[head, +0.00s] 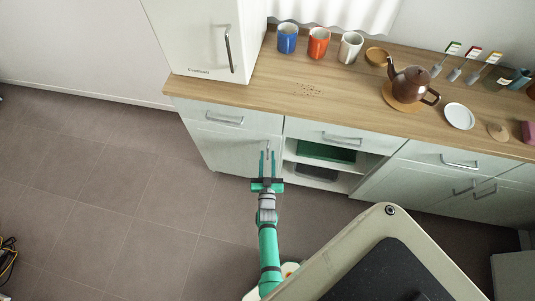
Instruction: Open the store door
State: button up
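A pale lower cabinet door (228,147) is under the left end of the counter and looks closed. Its upright metal handle (267,148) is near the door's right edge. My gripper (267,158) is in front of this door with its two green fingers apart, one on each side of the handle in the picture. I cannot tell whether the fingers touch the handle or how far they are from it. A white upper cabinet (200,38) on the counter has a closed door with a dark upright handle (228,48). No label marks either as the store door.
An open shelf bay (318,170) with a green tray (326,152) lies right of the door. Drawers with bar handles are above and farther right. Mugs, a brown kettle (409,82) and a white plate (459,116) stand on the counter (290,75).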

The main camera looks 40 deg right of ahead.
jog(key=shift+x, duration=0.95)
grip_shut()
dwell(0.8)
